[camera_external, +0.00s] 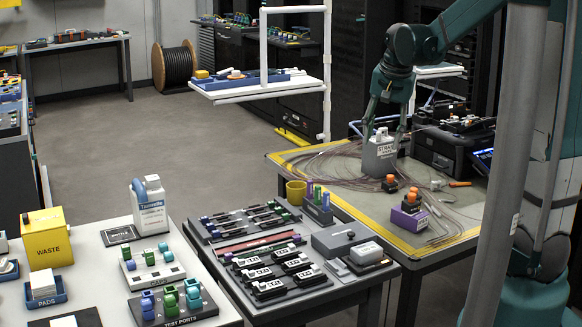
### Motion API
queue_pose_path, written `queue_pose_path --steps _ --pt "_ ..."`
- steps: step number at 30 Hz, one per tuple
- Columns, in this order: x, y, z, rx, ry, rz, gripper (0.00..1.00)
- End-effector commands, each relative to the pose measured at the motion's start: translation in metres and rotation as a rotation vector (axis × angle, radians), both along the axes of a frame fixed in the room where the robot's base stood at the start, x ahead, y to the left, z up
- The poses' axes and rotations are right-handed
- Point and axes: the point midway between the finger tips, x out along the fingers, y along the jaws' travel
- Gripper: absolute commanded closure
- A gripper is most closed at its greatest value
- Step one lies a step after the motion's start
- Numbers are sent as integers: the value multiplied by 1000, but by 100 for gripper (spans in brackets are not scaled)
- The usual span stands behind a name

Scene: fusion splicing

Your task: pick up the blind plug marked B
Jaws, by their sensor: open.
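My gripper (384,130) is open and points down over the splicing table at the right. Its fingers are by the top of a white container (379,157) whose label seems to read STRAP; I cannot tell whether they touch it. No letter B can be read on any piece. Small orange-topped dark pieces may be the blind plugs, but I cannot tell which is B. One such piece (389,184) stands alone in front of the white container. Others (411,198) stand on a purple block (408,219) nearer the front.
Loose fibre loops spread over the splicing table (437,246). A black case (442,150) stands right of my gripper. A yellow cup (296,192) and a tray of modules (222,251) are left. The front-left table holds a yellow WASTE bin (47,238), CAPS and TEST PORTS racks.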

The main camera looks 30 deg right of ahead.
Motion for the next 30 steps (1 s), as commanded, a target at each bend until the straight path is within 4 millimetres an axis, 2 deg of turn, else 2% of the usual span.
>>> queue_pose_path --steps 3,14,30 --pt "16 -12 -6 15 21 -57 57" --pt "56 -47 -33 58 83 -230 57" --pt "104 -104 -92 110 175 -494 57"
